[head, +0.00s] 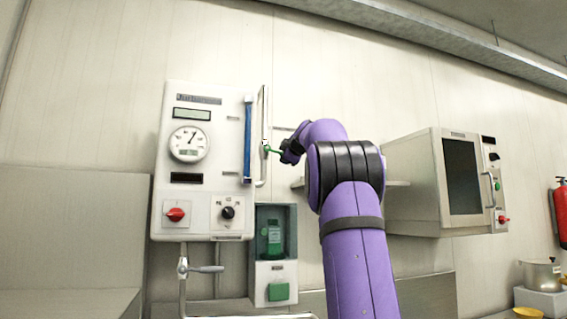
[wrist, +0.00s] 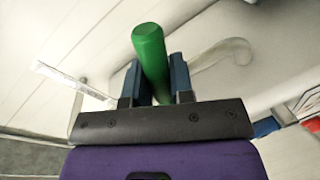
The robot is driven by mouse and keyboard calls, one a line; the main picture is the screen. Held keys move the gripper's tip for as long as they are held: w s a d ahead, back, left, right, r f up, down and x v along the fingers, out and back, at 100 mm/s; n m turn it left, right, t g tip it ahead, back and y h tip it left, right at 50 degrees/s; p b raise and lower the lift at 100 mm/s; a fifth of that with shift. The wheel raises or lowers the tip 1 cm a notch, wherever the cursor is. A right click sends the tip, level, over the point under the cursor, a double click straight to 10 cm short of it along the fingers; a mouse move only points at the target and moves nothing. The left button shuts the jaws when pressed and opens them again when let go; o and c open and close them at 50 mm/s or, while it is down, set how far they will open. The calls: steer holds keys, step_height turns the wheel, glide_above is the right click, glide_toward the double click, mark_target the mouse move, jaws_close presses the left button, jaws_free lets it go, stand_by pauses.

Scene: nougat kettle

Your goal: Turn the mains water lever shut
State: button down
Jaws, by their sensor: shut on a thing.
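A lever with a green grip (head: 271,150) sticks out from the white pipe (head: 264,110) to the right of the control panel. My gripper (head: 284,152) is at the lever's right end. In the wrist view the green grip (wrist: 149,45) stands between the two blue fingers of my gripper (wrist: 155,72), which is shut on it. The grip's lower end is hidden by the gripper. A second lever, grey (head: 207,269), sits on the pipe below the panel, untouched. I cannot read which lever is labelled mains water.
The white control panel (head: 200,216) has a dial, a red knob (head: 175,214) and a black knob. A green dispenser box (head: 290,222) is below the green lever. A grey cabinet (head: 412,190) juts out at right, behind my arm.

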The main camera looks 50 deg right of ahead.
steer(key=shift+s+d+r+n+g+h, duration=0.1)
steer(key=shift+r+n+g+h, duration=0.1)
steer(key=shift+r+n, duration=0.35)
steer(key=shift+w+d+r+n+g+h, duration=0.1)
steer(key=shift+r+n+h, duration=0.1)
steer(key=shift+r+n, duration=0.35)
steer(key=shift+s+d+r+n+g+h, duration=0.1)
steer(key=shift+r+n+h, duration=0.15)
steer(key=shift+n, duration=0.55)
steer(key=shift+r, duration=0.1)
steer(key=c, duration=1)
jaws_free()
steer(key=shift+s+a, duration=0.1)
steer(key=v, duration=1)
steer(key=shift+s+a+r, duration=0.1)
steer(key=shift+s+r, duration=0.1)
steer(key=shift+s, duration=0.1)
steer(key=shift+a+f, duration=0.1)
